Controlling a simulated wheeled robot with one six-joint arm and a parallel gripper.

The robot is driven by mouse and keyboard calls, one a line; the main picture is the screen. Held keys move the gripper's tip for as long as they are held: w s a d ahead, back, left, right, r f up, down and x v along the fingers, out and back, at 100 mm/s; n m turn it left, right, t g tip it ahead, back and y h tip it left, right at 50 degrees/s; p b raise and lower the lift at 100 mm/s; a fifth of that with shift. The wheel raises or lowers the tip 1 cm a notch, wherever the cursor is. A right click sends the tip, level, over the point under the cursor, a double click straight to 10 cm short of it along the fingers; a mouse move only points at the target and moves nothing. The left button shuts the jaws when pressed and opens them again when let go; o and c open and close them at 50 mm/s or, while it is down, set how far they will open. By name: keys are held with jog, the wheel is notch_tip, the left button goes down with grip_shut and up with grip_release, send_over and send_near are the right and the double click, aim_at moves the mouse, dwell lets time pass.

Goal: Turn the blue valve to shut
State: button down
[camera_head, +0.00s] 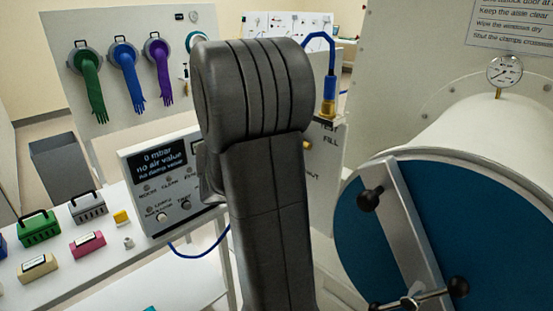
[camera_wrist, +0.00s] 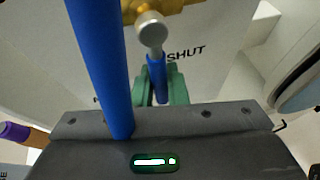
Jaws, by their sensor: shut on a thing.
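In the wrist view my gripper (camera_wrist: 158,92) has green fingers on either side of the blue valve handle (camera_wrist: 157,68) and is shut on it. The handle lies below a brass valve body (camera_wrist: 181,4) with a round metal end cap in front. The printed word SHUT (camera_wrist: 186,54) is just right of the handle. Another label at the left is mostly hidden. In the head view my arm hides the gripper and handle; a bit of brass (camera_head: 307,145) shows just right of the arm.
A thick blue tube (camera_wrist: 98,60) passes close in front of my gripper at left in the wrist view. In the head view, a control box (camera_head: 165,180) reads 0 mbar. A large blue round door (camera_head: 365,235) is at right, and a bench (camera_head: 120,275) with small cases is at left.

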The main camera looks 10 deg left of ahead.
jog(key=shift+s+d, duration=0.1)
dwell(0.3)
jog(key=c, duration=1.4)
grip_release()
jog(key=shift+c, duration=0.2)
jog(key=b+v, duration=0.1)
jog(key=v, duration=1.2)
jog(key=shift+a+b, duration=0.3)
jog(key=shift+a, duration=0.1)
jog(key=shift+s+r, duration=0.1)
jog(key=shift+s, duration=0.05)
